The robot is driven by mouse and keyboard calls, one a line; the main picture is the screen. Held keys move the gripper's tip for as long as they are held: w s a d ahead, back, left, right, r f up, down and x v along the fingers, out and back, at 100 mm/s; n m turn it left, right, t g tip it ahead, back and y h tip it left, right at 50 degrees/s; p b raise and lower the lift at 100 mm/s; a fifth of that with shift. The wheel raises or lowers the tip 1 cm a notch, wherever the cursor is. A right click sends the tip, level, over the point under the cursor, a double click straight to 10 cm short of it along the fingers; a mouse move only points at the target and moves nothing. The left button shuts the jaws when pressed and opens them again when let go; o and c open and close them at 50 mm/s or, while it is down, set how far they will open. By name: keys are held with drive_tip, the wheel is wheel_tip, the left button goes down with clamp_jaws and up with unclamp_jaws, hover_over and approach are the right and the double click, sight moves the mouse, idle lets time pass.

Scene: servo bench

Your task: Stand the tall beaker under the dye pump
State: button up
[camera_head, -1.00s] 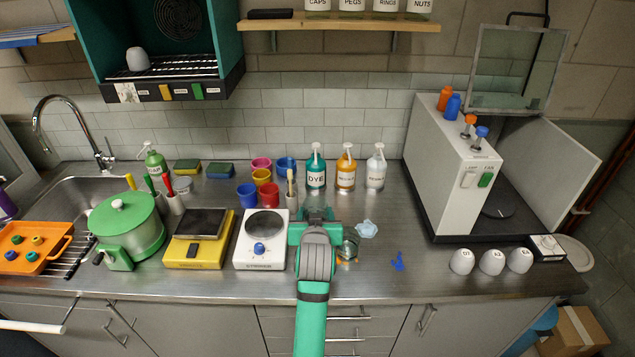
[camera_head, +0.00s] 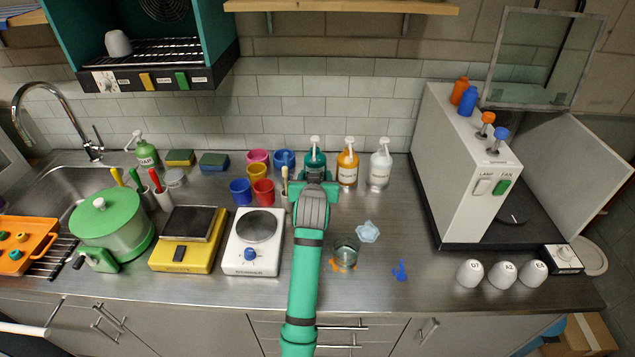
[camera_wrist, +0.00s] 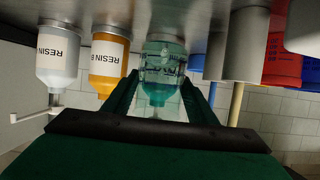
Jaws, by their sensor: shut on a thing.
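The dye pump (camera_head: 315,160) is the teal bottle with a white pump head, at the left of the row of pump bottles. My gripper (camera_head: 315,190) is directly in front of it and hides its lower part and label. In the wrist view, which is upside down, my gripper (camera_wrist: 160,100) is shut on a clear, marked glass, the tall beaker (camera_wrist: 166,58). The teal dye pump (camera_wrist: 158,95) shows through and beyond the glass. The beaker is hidden behind my gripper in the head view. I cannot tell whether its base touches the bench.
Resin bottles (camera_head: 348,165) and (camera_wrist: 108,60) stand right of the dye pump. Coloured cups (camera_head: 263,192) and a brush holder are close on the left. A short glass beaker (camera_head: 346,252) and a crumpled blue wipe (camera_head: 368,232) lie nearer the front.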

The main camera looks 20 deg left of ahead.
drive_tip(key=shift+s+f, duration=0.25)
drive_tip(key=shift+f, duration=0.95)
drive_tip(key=shift+s+a+f, duration=0.15)
drive_tip(key=shift+a+f, duration=0.1)
drive_tip(key=shift+f, duration=0.05)
drive_tip(key=shift+d+f, duration=0.1)
drive_tip(key=shift+d, duration=0.05)
drive_tip(key=o, duration=0.8)
drive_tip(key=shift+o, duration=0.2)
drive_tip(key=shift+d+r, duration=0.1)
drive_tip(key=shift+r, duration=0.1)
drive_tip(key=v, duration=1.1)
drive_tip(key=shift+s+r, duration=0.15)
drive_tip(key=shift+s, duration=0.2)
